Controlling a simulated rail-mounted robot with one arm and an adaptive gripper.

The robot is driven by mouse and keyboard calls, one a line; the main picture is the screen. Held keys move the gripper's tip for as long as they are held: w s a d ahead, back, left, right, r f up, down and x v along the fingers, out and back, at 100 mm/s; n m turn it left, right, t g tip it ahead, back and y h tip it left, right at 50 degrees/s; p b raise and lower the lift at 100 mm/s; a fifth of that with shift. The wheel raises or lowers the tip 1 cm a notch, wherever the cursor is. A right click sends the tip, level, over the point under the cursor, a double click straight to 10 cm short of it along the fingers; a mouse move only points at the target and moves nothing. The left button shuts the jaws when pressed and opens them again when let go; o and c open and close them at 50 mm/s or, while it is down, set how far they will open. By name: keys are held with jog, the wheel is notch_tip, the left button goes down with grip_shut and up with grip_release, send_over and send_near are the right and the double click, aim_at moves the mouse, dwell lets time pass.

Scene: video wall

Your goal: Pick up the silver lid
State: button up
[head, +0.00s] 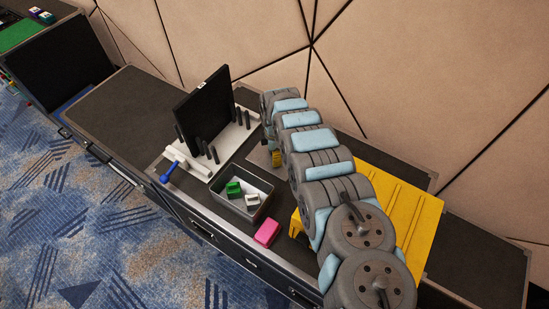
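I cannot make out a silver lid in the head view; my arm covers part of the worktop. My arm runs from the lower right up to the middle. A small dark and yellow part (276,158) beside its far end may be my gripper, low over the worktop near a flat greyish patch (261,154). Its fingers do not show clearly, so I cannot tell whether it is open or what it touches.
A dark open bin (233,206) holds green and white blocks. A pink block (267,233) lies beside it. A black panel (205,103) stands in a white pegged rack (232,140). A blue-ended tool (168,172) lies left. A yellow ribbed piece (408,205) is at right.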

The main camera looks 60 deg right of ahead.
jog(key=shift+c, duration=0.2)
grip_shut()
jog(key=shift+r, duration=0.2)
